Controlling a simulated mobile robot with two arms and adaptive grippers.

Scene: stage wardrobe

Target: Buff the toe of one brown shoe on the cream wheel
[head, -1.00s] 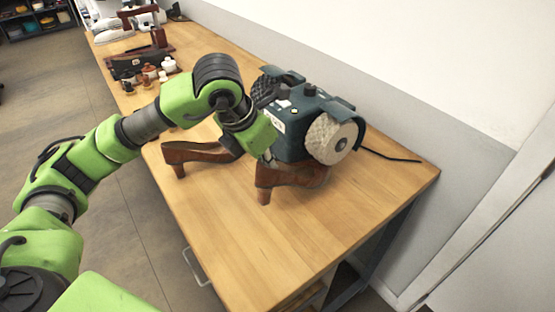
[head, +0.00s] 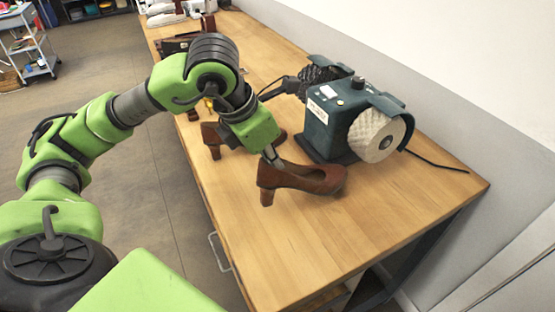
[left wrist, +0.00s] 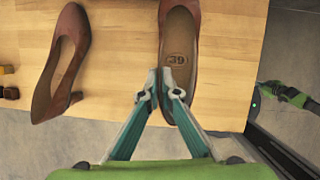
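A brown heeled shoe (head: 310,179) is on the bench in front of the buffing machine (head: 335,118), toe pointing right. In the left wrist view the shoe (left wrist: 180,30) shows a "39" on its insole. My left gripper (head: 271,156) is at its rear upper edge. Its fingertips (left wrist: 161,85) are closed around the left side wall, one inside and one outside. Whether the shoe is lifted I cannot tell. The cream wheel (head: 372,137) is on the machine's right end, clear of the shoe. A second brown shoe (head: 211,137) stands behind, partly hidden by my gripper.
A dark wheel (head: 318,74) is on the machine's far end. A black cable (head: 437,161) runs right from the machine along the bench. The wooden bench top (head: 290,255) is bare at the front. The white wall borders the bench on the right.

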